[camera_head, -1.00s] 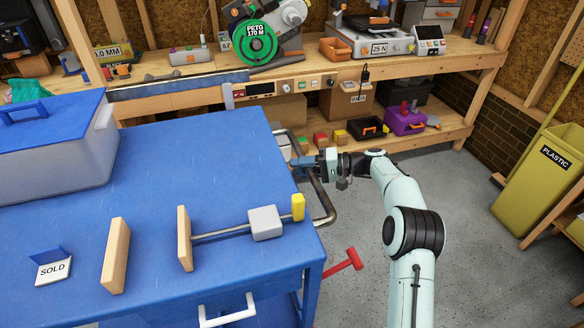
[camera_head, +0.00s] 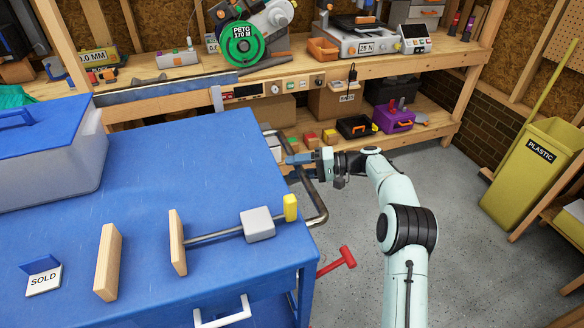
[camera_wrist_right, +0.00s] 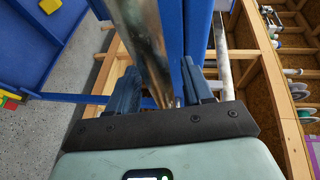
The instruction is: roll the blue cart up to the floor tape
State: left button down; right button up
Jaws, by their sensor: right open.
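The blue cart (camera_head: 150,165) fills the left and front of the head view. Its metal handle rail (camera_head: 316,200) bends out from its right end; the metal bar also shows in the right wrist view (camera_wrist_right: 145,35). My right gripper (camera_head: 298,159) is at the far part of this rail. In the wrist view its open fingers (camera_wrist_right: 160,92) lie on either side of the bar, with gaps visible; contact is unclear. My left gripper is not in view. I cannot make out any floor tape.
On the cart are a lidded bin (camera_head: 45,165), a SOLD card (camera_head: 44,280), and a clamp (camera_head: 257,225). A red mallet (camera_head: 338,262) shows beside its right end. A workbench (camera_head: 440,75) runs behind. A yellow PLASTIC bin (camera_head: 530,175) stands right.

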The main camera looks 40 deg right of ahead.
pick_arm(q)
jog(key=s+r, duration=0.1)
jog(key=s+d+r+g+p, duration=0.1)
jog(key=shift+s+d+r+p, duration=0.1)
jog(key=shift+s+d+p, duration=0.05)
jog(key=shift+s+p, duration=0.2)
pick_arm(e)
jog(key=v, duration=1.1)
jog(key=shift+s+d, duration=0.25)
